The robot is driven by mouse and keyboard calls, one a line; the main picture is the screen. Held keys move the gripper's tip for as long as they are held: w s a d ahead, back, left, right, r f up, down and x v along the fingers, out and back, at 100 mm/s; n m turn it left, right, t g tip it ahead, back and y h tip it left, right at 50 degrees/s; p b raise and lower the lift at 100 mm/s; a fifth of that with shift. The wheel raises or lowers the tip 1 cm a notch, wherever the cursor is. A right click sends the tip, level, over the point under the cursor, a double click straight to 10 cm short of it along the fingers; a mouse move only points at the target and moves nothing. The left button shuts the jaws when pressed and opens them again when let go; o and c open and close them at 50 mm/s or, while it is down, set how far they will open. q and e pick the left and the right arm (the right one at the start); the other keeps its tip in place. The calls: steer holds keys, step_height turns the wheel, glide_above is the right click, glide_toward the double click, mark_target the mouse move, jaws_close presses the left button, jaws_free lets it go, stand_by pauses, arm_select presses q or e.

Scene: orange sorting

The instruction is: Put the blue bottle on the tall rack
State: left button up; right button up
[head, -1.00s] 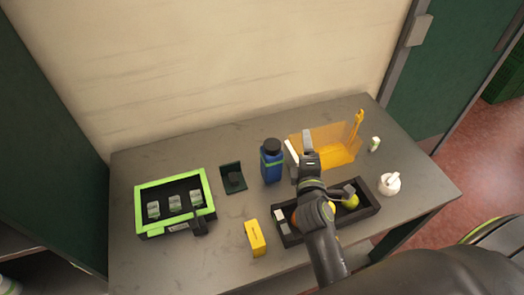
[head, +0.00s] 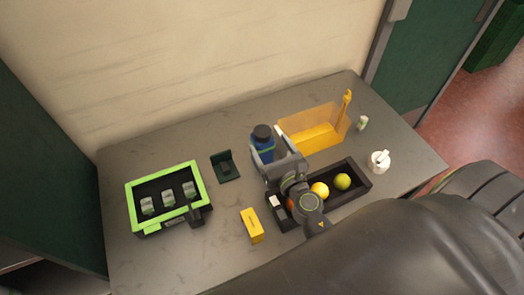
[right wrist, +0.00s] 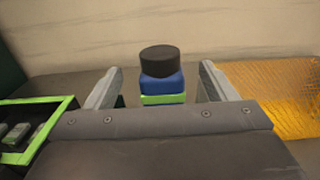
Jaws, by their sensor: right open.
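The blue bottle (head: 262,150) stands upright on the grey table, with a black cap and a green band. In the right wrist view the bottle (right wrist: 162,84) shows between the two fingers, with a gap on each side. My right gripper (head: 270,155) is open at the bottle, one finger on either side of it in the head view. The fingers also show in the right wrist view (right wrist: 161,72). The bottle's lower part is hidden by the gripper. I cannot make out a tall rack. My left gripper is not in view.
A green-rimmed black bin (head: 131,205) stands left, and a small dark green stand (head: 226,171) is left of the bottle. A translucent orange bin (head: 312,133) is close right. A black tray (head: 361,190) with round fruit, a yellow box (head: 252,226) and a white pot (head: 379,162) are nearby.

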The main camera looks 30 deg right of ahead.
mark_target(266, 151)
step_height(266, 151, down, 5)
steer(key=b, duration=0.4)
steer(key=shift+f, duration=0.2)
steer(key=shift+w+f+b, duration=0.15)
steer(key=shift+w+b, duration=0.05)
steer(key=shift+b, duration=0.15)
steer(key=shift+w+r+p, duration=0.3)
steer(key=shift+w+p, duration=0.1)
steer(key=shift+w, duration=0.25)
steer(key=shift+w+d+f+p, duration=0.1)
steer(key=shift+w+p, duration=0.05)
steer(key=shift+w, duration=1.35)
steer(key=shift+w+d+f+p, duration=0.1)
steer(key=shift+w+p, duration=0.05)
steer(key=shift+w, duration=1.35)
steer(key=shift+s, duration=0.1)
steer(key=shift+c, duration=1.3)
steer(key=c, duration=1)
steer(key=shift+r, duration=0.1)
steer(key=shift+c, duration=0.5)
